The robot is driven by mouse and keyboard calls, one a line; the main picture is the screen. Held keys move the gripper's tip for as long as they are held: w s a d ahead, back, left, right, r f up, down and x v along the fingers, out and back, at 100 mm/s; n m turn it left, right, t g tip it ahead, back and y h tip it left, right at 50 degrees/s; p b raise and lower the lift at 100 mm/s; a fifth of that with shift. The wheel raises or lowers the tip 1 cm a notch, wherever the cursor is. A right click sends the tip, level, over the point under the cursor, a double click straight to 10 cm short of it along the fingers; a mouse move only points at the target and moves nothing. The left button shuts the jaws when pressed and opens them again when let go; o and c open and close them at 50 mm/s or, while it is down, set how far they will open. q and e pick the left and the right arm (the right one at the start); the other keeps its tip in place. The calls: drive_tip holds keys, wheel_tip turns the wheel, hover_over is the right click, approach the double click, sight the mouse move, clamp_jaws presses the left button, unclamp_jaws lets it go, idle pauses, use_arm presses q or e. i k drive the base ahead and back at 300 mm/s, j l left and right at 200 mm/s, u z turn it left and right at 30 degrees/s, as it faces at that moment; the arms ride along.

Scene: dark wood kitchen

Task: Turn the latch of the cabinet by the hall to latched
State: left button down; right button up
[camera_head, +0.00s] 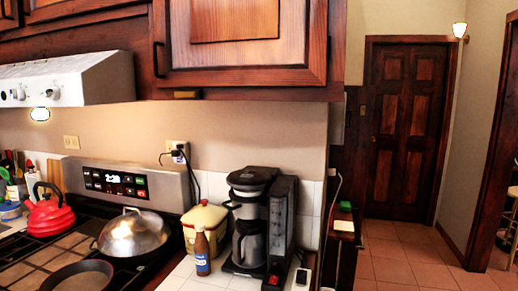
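The wooden upper cabinet (240,45) nearest the hall hangs at the top middle, and its door looks closed. A dark vertical handle (158,60) is at the door's left edge. A small brass-coloured piece (187,94), which looks like the latch, sits on the cabinet's bottom rail just below the door's lower left corner. It lies horizontally, but the view is too small to tell its exact setting. Neither of my grippers shows in the head view.
Below the cabinet, the counter holds a black coffee maker (262,225), a brown bottle (202,252) and a yellow-red canister (206,225). The stove (40,255) with a red kettle (50,212) and lidded pan (131,235) is left. The tiled hall floor (395,258) is clear.

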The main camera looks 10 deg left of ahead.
sight(188, 94)
drive_tip(key=j, duration=0.55)
drive_tip(key=i+j+u, duration=0.1)
drive_tip(key=j, duration=0.45)
drive_tip(key=i+j, duration=0.1)
drive_tip(key=j, duration=0.45)
